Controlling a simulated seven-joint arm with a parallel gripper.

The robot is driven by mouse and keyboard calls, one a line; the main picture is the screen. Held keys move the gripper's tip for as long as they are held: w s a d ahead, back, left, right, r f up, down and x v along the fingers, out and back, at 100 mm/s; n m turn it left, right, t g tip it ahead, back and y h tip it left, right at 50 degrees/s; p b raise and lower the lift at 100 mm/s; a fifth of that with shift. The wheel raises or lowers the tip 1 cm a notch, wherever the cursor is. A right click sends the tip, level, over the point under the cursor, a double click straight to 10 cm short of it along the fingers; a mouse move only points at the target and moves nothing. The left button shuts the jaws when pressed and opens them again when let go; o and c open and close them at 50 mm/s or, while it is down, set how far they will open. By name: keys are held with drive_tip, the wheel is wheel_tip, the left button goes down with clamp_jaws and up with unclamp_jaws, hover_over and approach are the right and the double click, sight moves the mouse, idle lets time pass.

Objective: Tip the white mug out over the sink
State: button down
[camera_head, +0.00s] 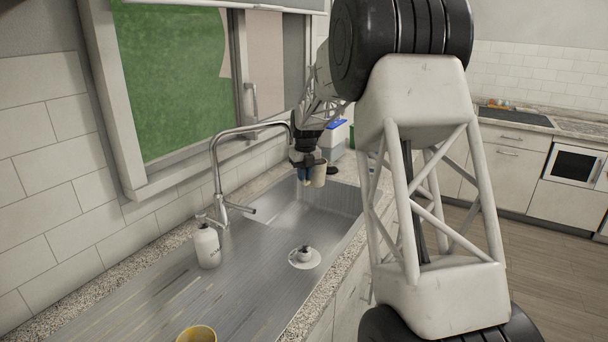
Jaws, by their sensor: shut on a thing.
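A pale, off-white mug (319,174) is held by my gripper (305,172) above the far end of the steel sink basin (285,216). The mug looks roughly upright and small in this view. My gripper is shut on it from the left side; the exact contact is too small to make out. A bluish patch shows beside the mug at the fingers. Whether anything is inside the mug cannot be seen.
A curved chrome tap (216,170) stands at the left of the basin, its spout reaching towards my gripper. A blue-lidded box (333,140) stands behind.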

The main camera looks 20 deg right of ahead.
wheel_tip(320, 180, down, 7)
drive_tip(key=s+d+t+y, duration=0.2)
drive_tip(key=t+y, duration=1.2)
drive_tip(key=shift+t+y, duration=0.3)
idle(1.6)
drive_tip(key=shift+f, duration=0.1)
idle(1.4)
drive_tip(key=shift+w+a+r+g+h, duration=0.15)
drive_tip(key=shift+r+g+h, duration=0.2)
drive_tip(key=shift+g+h, duration=0.5)
drive_tip(key=shift+w+a+r+g+h, duration=0.1)
drive_tip(key=shift+r+g+h, duration=0.25)
drive_tip(key=shift+g+h, duration=0.45)
drive_tip(key=shift+w+a+r+g+h, duration=0.15)
drive_tip(key=shift+r+g+h, duration=0.2)
drive_tip(key=shift+g+h, duration=0.5)
